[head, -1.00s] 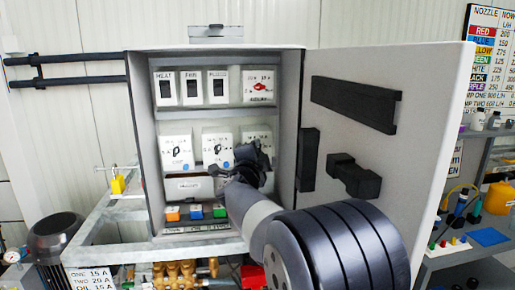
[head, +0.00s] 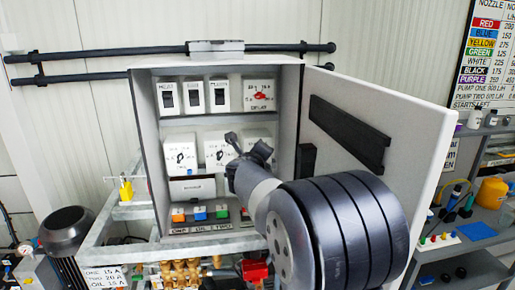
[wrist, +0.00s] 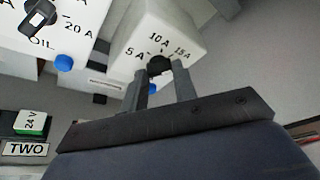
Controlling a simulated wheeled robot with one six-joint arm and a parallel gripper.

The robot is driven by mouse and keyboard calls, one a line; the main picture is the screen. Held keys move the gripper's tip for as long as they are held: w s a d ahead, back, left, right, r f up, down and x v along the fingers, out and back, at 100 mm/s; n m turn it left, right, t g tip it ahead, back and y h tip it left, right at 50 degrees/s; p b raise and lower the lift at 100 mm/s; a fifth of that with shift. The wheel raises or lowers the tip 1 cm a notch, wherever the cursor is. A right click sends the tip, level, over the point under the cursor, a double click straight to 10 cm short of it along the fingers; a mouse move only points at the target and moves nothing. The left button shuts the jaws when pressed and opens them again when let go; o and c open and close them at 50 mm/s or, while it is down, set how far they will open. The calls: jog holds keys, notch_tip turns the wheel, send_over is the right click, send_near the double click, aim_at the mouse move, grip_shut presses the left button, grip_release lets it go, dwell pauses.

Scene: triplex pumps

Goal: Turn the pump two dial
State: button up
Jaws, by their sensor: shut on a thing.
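In the wrist view a white box carries a black dial knob (wrist: 160,65) with marks 5 A, 10 A and 15 A. My gripper (wrist: 161,72) has its two fingers on either side of this knob and is shut on it. In the head view my gripper (head: 250,142) is at the right box of the dial row (head: 259,134), and it hides most of that box and its knob. The OIL dial (wrist: 40,15) is beside it in the wrist view. A TWO label (wrist: 25,149) sits below a green 24 V button (wrist: 32,122).
The grey cabinet (head: 146,120) has its door (head: 415,120) open to the right, close to my arm. Switches (head: 193,95) and a red dial (head: 260,96) sit on the upper shelf. Coloured buttons (head: 199,213) line the bottom. A metal frame (head: 110,240) stands in front.

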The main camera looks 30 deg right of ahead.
jog(key=shift+s+d+r+m+y+p, duration=0.1)
jog(key=shift+m+y+p, duration=0.7)
jog(key=shift+m+p, duration=0.5)
jog(key=shift+d+r+m+y+p, duration=0.1)
jog(key=shift+m+y+p, duration=0.7)
jog(key=shift+m+p, duration=0.5)
jog(key=shift+f, duration=0.1)
jog(key=o, duration=1)
jog(key=v, duration=1)
jog(key=shift+s+r, duration=0.25)
jog(key=shift+s, duration=0.1)
jog(key=shift+w, duration=0.1)
